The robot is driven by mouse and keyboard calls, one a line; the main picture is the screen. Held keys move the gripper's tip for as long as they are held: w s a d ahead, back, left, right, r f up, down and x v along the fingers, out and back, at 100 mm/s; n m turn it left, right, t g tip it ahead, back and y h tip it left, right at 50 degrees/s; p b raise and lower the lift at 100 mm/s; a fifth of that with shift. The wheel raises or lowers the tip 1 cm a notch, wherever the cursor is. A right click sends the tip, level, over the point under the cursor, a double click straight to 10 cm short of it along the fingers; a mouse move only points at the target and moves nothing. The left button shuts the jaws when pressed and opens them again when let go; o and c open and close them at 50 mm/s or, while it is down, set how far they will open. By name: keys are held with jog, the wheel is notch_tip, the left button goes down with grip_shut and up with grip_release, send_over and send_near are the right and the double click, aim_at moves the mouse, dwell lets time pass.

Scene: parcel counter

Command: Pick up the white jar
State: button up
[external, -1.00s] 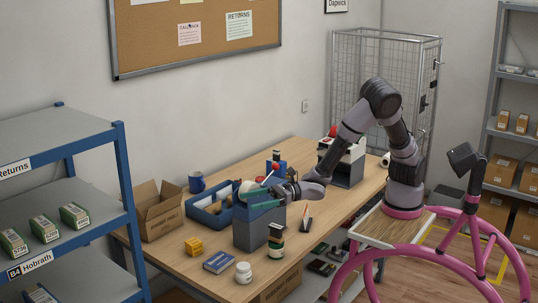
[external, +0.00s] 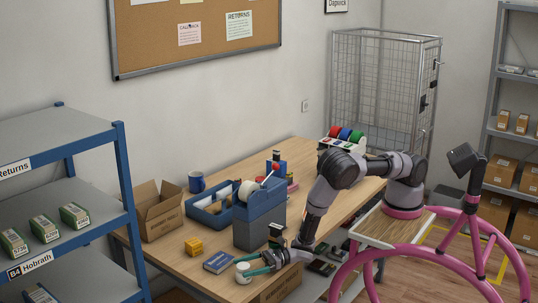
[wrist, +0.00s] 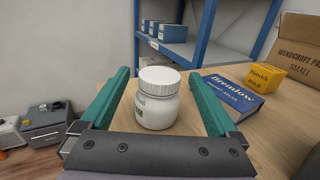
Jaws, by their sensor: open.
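The white jar (wrist: 157,98) stands upright on the table, with a ribbed white lid and a label on its left side in the wrist view. In the external view the jar (external: 242,272) is near the table's front left corner. My gripper (wrist: 158,80) is open, with its two green fingers on either side of the jar and visible gaps to both. In the external view my gripper (external: 246,266) is low over the table at the jar, partly covering it.
A blue book (external: 219,262) and a yellow box (external: 193,246) lie just beyond the jar. A grey tape dispenser (external: 258,216) stands behind my gripper. An open cardboard box (external: 160,212) and blue tray (external: 209,208) are further back. The table edge is close to the jar.

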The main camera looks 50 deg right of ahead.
aim_at(238, 269)
jog(key=x, duration=0.4)
grip_shut()
